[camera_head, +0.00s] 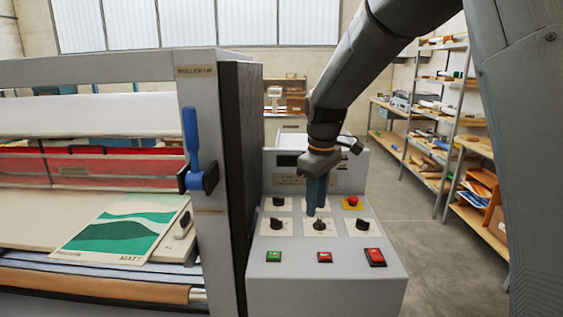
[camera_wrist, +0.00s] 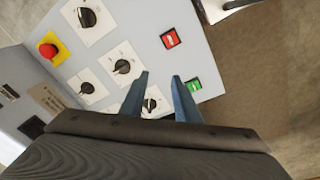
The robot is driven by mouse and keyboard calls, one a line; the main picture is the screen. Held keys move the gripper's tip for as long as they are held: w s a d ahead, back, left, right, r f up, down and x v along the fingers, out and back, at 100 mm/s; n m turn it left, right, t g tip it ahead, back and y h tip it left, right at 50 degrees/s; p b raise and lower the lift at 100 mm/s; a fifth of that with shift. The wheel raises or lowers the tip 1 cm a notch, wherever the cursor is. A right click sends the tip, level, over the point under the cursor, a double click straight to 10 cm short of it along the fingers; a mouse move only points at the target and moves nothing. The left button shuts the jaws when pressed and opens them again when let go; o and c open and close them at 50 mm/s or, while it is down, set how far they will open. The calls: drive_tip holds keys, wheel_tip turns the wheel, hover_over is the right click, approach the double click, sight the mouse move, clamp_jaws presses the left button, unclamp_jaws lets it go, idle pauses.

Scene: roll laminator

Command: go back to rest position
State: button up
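My gripper (camera_head: 316,212) points down over the control panel (camera_head: 300,285) of the laminator. Its two blue fingers are apart in the wrist view (camera_wrist: 161,75), with nothing held between them. In the head view the fingertips overlap the area just behind the middle front knob (camera_head: 320,225); whether they touch anything cannot be told. In the wrist view, a black knob (camera_wrist: 151,104) near the green button (camera_wrist: 194,86) shows between the fingers, partly covered. My arm comes down from the upper right.
The laminator frame with a blue lever (camera_head: 192,150) stands left. A green-and-white print (camera_head: 120,232) lies there. Shelves (camera_head: 440,120) stand right, with open floor before them.

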drive_tip(key=s+d+f+m, duration=0.3)
drive_tip(key=s+d, duration=0.1)
drive_tip(key=s, duration=0.3)
drive_tip(key=s+d+f+m+t, duration=0.1)
drive_tip(key=s+d+f+m, duration=0.25)
drive_tip(key=s, duration=0.35)
drive_tip(key=s+d+f+m, duration=0.3)
drive_tip(key=s+m, duration=0.1)
drive_tip(key=s, duration=0.4)
wheel_tip(320, 180, down, 11)
drive_tip(key=g+b, duration=0.1)
drive_tip(key=b, duration=0.9)
drive_tip(key=shift+w+a+f+n, duration=0.15)
drive_tip(key=shift+a+n, duration=0.05)
drive_tip(key=shift+n, duration=0.15)
